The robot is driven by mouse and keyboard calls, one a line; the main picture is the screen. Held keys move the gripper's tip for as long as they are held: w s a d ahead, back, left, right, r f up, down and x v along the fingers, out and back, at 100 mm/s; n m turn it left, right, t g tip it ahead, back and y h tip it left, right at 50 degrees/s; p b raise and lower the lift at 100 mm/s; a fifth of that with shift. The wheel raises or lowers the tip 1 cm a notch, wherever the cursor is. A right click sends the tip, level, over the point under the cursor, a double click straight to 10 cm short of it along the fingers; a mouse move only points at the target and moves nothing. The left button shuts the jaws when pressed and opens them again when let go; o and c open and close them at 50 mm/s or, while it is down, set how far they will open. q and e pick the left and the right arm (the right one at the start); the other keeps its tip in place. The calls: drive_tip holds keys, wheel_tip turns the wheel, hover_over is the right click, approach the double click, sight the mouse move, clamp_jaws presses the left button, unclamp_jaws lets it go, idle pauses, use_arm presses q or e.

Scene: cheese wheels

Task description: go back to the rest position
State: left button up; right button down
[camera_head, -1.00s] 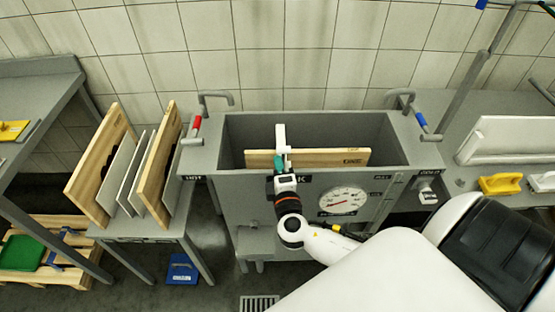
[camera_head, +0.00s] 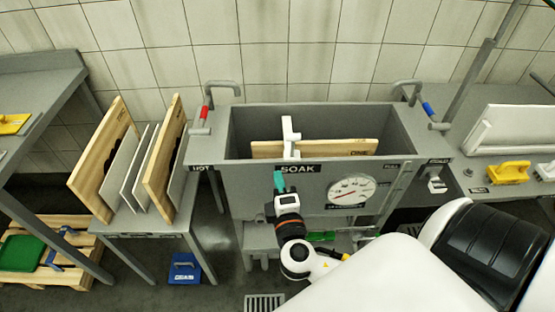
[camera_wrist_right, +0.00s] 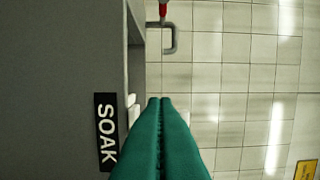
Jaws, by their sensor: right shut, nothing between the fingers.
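My right gripper (camera_head: 279,182) is in front of the grey soak tank (camera_head: 222,165), by its SOAK label, below the front rim. Its green fingers (camera_wrist_right: 160,130) are closed together with nothing between them in the right wrist view. A wooden board (camera_head: 340,148) stands in the tank with a white handle-like piece (camera_head: 289,135) on it, apart from the gripper. My left gripper is not in view.
A rack (camera_head: 150,236) with several boards stands left of the tank. A dial gauge (camera_head: 351,191) is on the tank front. Taps with red (camera_head: 203,113) and blue (camera_head: 428,108) marks rise at the tank's back corners. A yellow tool (camera_head: 509,172) lies on the right counter.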

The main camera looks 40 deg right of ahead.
drive_tip(key=shift+s+d, duration=0.1)
drive_tip(key=shift+f, duration=0.15)
idle(0.3)
drive_tip(key=s+f+m+g+y, duration=0.15)
drive_tip(key=s+f+g, duration=0.3)
drive_tip(key=f, duration=1.25)
drive_tip(key=s+f+m+g+y, duration=0.1)
drive_tip(key=s+f+g+y, duration=0.3)
drive_tip(key=f, duration=1.2)
drive_tip(key=s+a+f+m+g, duration=0.1)
drive_tip(key=s+f+m+g, duration=0.1)
drive_tip(key=s+f, duration=0.3)
drive_tip(key=s+a+f+m+g+y, duration=0.1)
drive_tip(key=s+f, duration=0.5)
drive_tip(key=s, duration=0.6)
drive_tip(key=s+a+f+m+g+y, duration=0.1)
drive_tip(key=s+a+f+m+g, duration=0.1)
drive_tip(key=s+f+m, duration=0.3)
drive_tip(key=s+f+g, duration=0.1)
drive_tip(key=s, duration=0.2)
drive_tip(key=shift+s+g, duration=0.25)
drive_tip(key=shift+g, duration=0.1)
